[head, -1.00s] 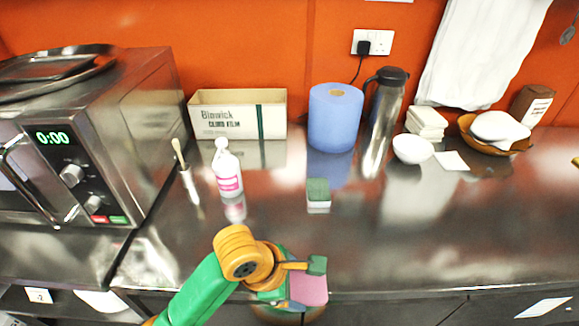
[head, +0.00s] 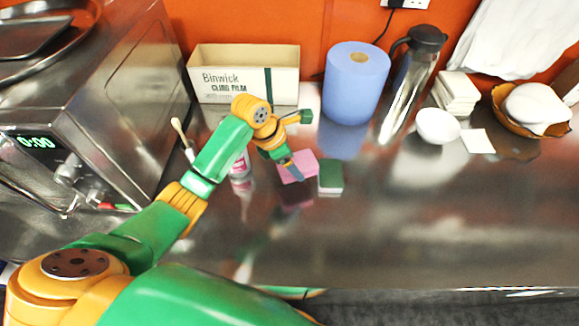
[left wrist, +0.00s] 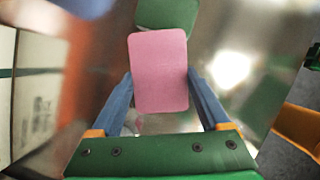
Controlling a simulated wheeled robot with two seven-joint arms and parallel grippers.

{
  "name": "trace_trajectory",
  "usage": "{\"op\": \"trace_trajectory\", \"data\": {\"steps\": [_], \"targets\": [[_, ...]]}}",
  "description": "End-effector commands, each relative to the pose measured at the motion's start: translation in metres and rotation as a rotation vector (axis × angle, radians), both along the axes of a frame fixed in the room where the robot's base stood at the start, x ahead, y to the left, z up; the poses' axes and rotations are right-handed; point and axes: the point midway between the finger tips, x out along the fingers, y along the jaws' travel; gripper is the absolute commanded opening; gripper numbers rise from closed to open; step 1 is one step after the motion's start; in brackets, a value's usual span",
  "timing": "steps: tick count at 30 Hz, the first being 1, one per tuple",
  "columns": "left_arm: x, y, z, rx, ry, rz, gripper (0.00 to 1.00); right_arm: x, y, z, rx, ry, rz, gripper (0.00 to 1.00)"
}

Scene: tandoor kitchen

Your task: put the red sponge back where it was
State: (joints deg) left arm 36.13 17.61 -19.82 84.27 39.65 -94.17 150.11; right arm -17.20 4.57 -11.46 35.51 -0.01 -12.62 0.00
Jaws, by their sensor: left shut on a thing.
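The red sponge, which looks pink (head: 302,161), is held in my left gripper (head: 292,172), just left of a green sponge (head: 330,172) on the steel counter. I cannot tell whether the pink sponge touches the counter. In the left wrist view the pink sponge (left wrist: 158,72) sits between the two blue fingers of my left gripper (left wrist: 160,88), which is shut on it. The green sponge (left wrist: 167,13) lies just beyond it there. My right gripper is not in view.
A white bottle with a pink label (head: 240,165) is partly hidden behind my left forearm. A cling film box (head: 245,75), blue paper roll (head: 357,85), steel flask (head: 408,85) and white bowl (head: 438,126) stand behind. The steel counter (head: 430,220) is clear at front right.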

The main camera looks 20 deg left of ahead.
Motion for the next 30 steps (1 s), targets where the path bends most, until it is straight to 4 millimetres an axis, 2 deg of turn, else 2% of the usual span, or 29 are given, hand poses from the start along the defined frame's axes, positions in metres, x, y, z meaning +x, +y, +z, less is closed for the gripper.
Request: {"op": "trace_trajectory", "data": {"steps": [3,8,13,22,23,24,25,30], "targets": [[0.013,0.01,-0.02,0.0,0.001,0.002,0.35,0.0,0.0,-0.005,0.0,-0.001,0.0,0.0],[0.022,0.017,-0.035,0.001,0.001,0.001,0.35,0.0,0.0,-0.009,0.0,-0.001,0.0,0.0],[0.023,0.018,-0.063,0.001,0.003,-0.002,0.35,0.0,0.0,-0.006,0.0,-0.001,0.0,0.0],[0.023,0.017,-0.067,0.0,0.0,-0.001,0.35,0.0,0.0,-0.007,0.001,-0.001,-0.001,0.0],[0.023,0.017,-0.068,0.0,0.001,-0.001,0.82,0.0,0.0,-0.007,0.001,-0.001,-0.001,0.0],[0.023,0.017,-0.068,0.0,0.001,-0.001,0.93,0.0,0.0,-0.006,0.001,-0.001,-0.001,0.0],[0.023,0.017,-0.068,0.0,0.001,-0.001,1.0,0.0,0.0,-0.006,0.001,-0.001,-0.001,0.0],[0.023,0.017,-0.067,0.001,0.0,-0.001,1.0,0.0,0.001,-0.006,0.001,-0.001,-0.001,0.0]]}}
